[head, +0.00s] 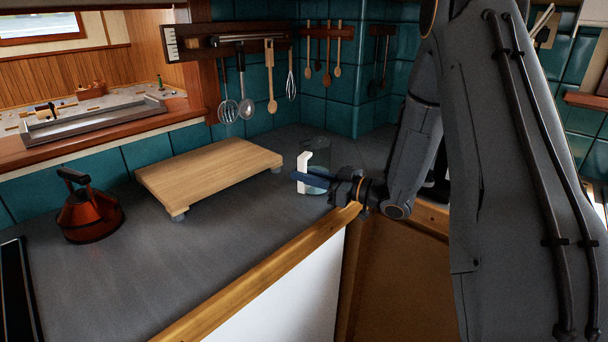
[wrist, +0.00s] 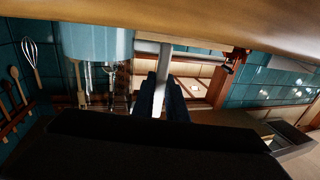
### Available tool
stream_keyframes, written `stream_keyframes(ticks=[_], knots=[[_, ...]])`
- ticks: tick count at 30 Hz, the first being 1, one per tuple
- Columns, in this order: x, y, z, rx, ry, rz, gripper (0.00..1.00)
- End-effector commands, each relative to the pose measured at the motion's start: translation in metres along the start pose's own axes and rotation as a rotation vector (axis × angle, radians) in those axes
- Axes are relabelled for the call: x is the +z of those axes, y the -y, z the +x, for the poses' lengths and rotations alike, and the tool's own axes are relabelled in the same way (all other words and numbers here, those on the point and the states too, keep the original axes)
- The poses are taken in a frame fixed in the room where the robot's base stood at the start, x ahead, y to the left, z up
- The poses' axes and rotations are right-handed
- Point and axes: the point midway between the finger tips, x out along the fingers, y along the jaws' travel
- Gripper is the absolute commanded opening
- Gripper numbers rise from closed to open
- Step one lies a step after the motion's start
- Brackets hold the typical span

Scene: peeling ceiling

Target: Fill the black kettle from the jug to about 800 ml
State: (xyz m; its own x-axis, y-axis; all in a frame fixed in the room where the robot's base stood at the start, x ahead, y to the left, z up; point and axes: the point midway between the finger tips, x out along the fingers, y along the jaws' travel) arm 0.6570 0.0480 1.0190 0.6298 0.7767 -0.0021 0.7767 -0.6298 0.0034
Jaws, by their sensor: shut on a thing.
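A clear jug (head: 317,178) with a white handle (head: 304,172) is at the counter's right part, right of the wooden board. Its lower part looks bluish, like water; I cannot read a level. My gripper (head: 310,180) is shut on the jug's handle. In the wrist view, the gripper's dark fingers (wrist: 161,98) close around the white handle (wrist: 150,62), beside the pale blue jug (wrist: 95,40). I cannot tell whether the jug touches the counter. A red-brown kettle (head: 90,215) with a dark handle stands upright on the left of the counter. No clearly black kettle shows.
A raised wooden board (head: 208,170) on short feet lies between kettle and jug. Utensils (head: 270,80) hang on the wall behind. A dark hob edge (head: 18,290) is at far left. The grey counter (head: 170,270) in front of the board is clear. My arm hides the right side.

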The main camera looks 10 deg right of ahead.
Motion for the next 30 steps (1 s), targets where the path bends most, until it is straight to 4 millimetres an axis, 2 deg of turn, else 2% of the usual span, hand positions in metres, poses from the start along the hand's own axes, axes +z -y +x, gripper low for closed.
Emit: stream_keyframes(ticks=[10, 11, 15, 23, 30], knots=[[0.003, 0.0, 0.0, 0.0, -0.002, -0.002, 0.0], [0.003, 0.0, 0.0, 0.0, -0.002, -0.002, 0.14], [0.004, 0.0, 0.0, 0.0, -0.001, -0.001, 0.34], [0.005, 0.0, -0.001, 0.0, 0.001, 0.002, 0.34], [0.004, 0.0, -0.019, 0.002, 0.0, 0.003, 0.34]])
